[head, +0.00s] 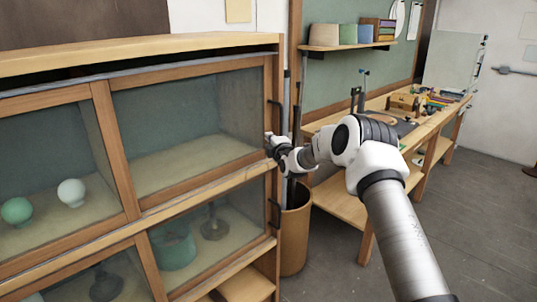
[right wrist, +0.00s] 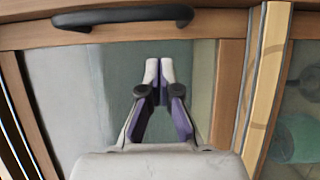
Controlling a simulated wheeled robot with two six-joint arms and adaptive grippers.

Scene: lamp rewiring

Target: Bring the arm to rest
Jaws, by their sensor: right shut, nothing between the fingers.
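My right arm (head: 365,150) reaches in from the lower right of the head view, bent at the elbow, towards the glass-fronted cabinet. My right gripper (head: 270,142) is at the right edge of the cabinet front, close to the upper door's frame. In the right wrist view the gripper (right wrist: 159,68) has its two fingertips together with nothing between them. It points at the glass pane, and a black door handle (right wrist: 125,16) is beyond the fingertips, apart from them. My left gripper is in neither view.
The cabinet (head: 150,53) fills the left, its doors looking closed, with a green globe (head: 16,210) and a white globe (head: 71,192) inside. A bin (head: 294,240) holding long rods stands beside it. A workbench (head: 445,118) with tools is behind. Floor is free at right.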

